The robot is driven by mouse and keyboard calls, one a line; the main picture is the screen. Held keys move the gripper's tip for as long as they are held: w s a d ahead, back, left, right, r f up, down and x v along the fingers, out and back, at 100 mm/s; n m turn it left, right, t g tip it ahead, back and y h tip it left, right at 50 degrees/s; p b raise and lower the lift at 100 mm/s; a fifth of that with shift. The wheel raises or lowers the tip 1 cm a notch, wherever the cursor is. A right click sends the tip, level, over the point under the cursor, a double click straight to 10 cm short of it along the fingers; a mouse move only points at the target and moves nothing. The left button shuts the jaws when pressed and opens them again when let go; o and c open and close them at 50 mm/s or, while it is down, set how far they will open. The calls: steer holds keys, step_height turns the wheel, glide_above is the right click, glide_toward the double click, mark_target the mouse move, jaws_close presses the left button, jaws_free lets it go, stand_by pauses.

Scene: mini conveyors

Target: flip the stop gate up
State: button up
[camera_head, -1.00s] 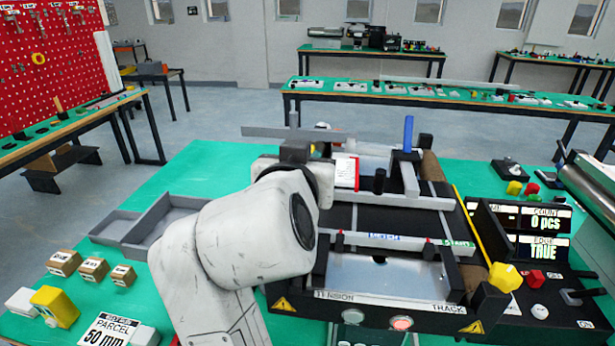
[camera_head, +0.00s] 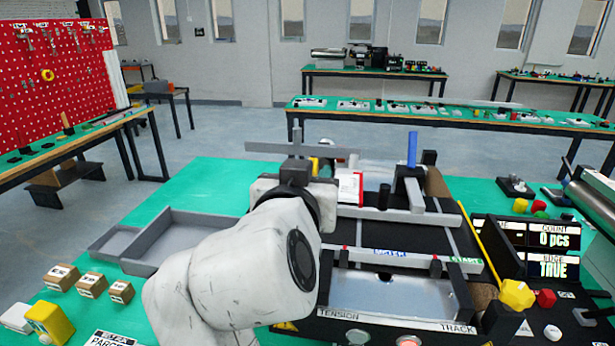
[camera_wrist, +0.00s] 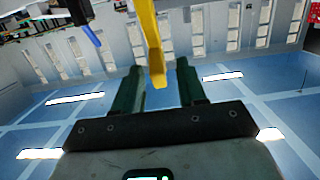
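My gripper (camera_wrist: 159,67) shows in the wrist view with its two dark green fingers apart. A yellow bar (camera_wrist: 150,40) comes down from the top of that view, and its tip appears in the gap between the fingers; I cannot tell whether they touch it. In the head view, a bit of yellow (camera_head: 315,163) shows just behind my wrist, and my fingertips are hidden. The mini conveyor (camera_head: 350,228) has a dark belt to the right of my arm. A blue upright handle (camera_head: 412,149) stands at its far side and also shows in the wrist view (camera_wrist: 91,36). No part is labelled as the stop gate.
A grey tray (camera_head: 172,236) lies left of my arm, with small boxes (camera_head: 92,284) in front. A display panel (camera_head: 548,240) reads 0 pcs and TRUE. Green tabletop is clear behind the tray.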

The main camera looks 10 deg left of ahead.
steer(key=shift+s, duration=0.15)
steer(key=s+r+b, duration=0.1)
steer(key=s, duration=0.9)
steer(key=shift+s+a+r, duration=0.2)
steer(key=shift+r, duration=0.1)
